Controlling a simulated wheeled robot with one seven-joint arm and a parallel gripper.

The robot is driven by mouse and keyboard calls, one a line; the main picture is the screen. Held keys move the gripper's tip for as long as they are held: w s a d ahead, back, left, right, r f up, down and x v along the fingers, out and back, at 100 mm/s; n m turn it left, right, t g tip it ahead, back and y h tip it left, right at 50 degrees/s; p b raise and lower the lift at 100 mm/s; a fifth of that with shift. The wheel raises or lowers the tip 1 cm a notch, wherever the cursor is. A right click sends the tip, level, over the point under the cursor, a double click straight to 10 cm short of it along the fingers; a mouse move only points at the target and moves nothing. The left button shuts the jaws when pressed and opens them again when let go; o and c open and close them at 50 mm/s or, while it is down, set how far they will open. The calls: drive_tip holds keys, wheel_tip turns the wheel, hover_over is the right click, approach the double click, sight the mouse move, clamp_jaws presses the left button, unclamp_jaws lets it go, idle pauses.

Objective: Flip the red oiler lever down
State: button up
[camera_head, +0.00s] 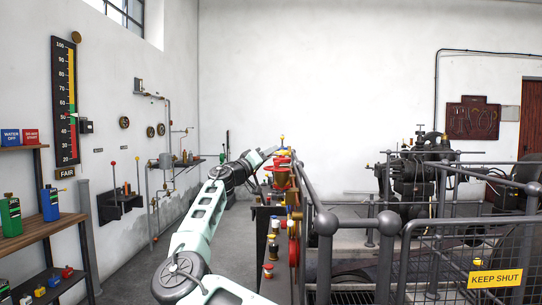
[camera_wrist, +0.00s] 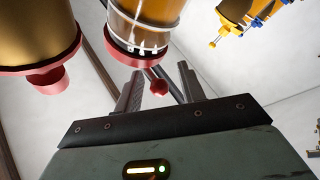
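In the wrist view, an amber glass oiler with a red base (camera_wrist: 128,52) hangs into the top of the picture. A small red ball knob (camera_wrist: 158,87), which looks like the end of a red lever, shows below that base. My gripper (camera_wrist: 160,84) is open, with one dark finger on each side of the knob in the picture. I cannot tell whether either finger touches it. In the head view, my gripper (camera_head: 267,154) is at the far end of my outstretched arm, beside the red and brass oiler parts (camera_head: 281,177); the lever is too small to make out there.
In the head view, a grey railing (camera_head: 326,225) runs right of the machine. Open floor (camera_head: 235,240) lies left of it.

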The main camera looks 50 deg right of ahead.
drive_tip(key=b+v, duration=0.2)
drive_tip(key=v, duration=1.4)
drive_tip(key=shift+f+b, duration=0.2)
drive_tip(key=shift+b, duration=0.2)
